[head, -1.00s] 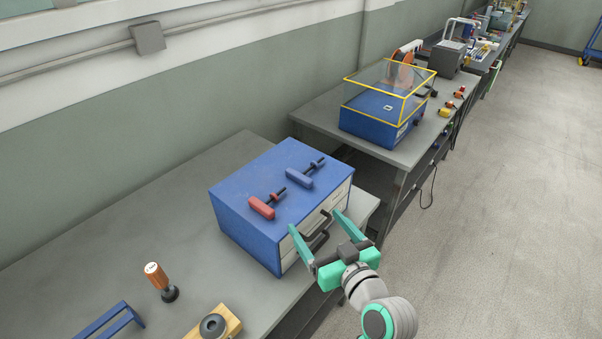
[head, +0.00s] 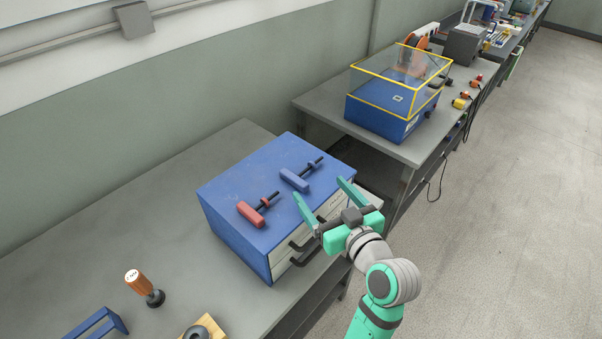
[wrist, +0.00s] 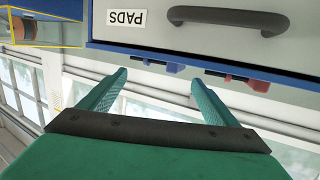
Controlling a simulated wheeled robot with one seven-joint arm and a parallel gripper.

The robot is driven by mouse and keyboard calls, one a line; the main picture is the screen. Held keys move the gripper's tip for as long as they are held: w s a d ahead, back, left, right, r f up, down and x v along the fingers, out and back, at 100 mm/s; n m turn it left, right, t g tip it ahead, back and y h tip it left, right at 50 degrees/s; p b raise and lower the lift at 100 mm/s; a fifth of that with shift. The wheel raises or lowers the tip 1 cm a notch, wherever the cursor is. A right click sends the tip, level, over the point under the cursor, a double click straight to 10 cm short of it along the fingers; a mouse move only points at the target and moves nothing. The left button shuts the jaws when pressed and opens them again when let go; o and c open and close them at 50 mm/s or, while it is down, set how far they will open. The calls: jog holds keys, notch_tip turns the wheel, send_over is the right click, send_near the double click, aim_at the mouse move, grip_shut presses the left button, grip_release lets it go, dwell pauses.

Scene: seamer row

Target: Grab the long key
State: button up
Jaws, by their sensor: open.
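Two T-handled keys lie on top of the blue drawer cabinet (head: 232,188). The red-handled key (head: 252,213) is nearer and the blue-handled key (head: 296,179) is farther back; each has a dark shaft pointing up and right. I cannot tell surely which is longer. My gripper (head: 320,188) is open and empty at the cabinet's front upper edge, right of both keys and apart from them. In the upside-down wrist view, parts of the blue key (wrist: 146,67) and red key (wrist: 250,81) show past the cabinet edge, beyond my open fingers (wrist: 160,80).
An orange-handled tool (head: 140,282) and a wooden block (head: 205,326) stand on the grey bench (head: 110,235). A yellow-framed clear cover (head: 400,80) stands on the farther bench.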

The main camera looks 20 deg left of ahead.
aim_at(304, 175)
jog(key=a, duration=0.1)
jog(key=w+a, duration=0.1)
jog(key=a, duration=0.1)
jog(key=shift+w+a+f, duration=0.15)
jog(key=shift+w+f, duration=0.1)
jog(key=x, duration=0.5)
jog(key=c, duration=0.9)
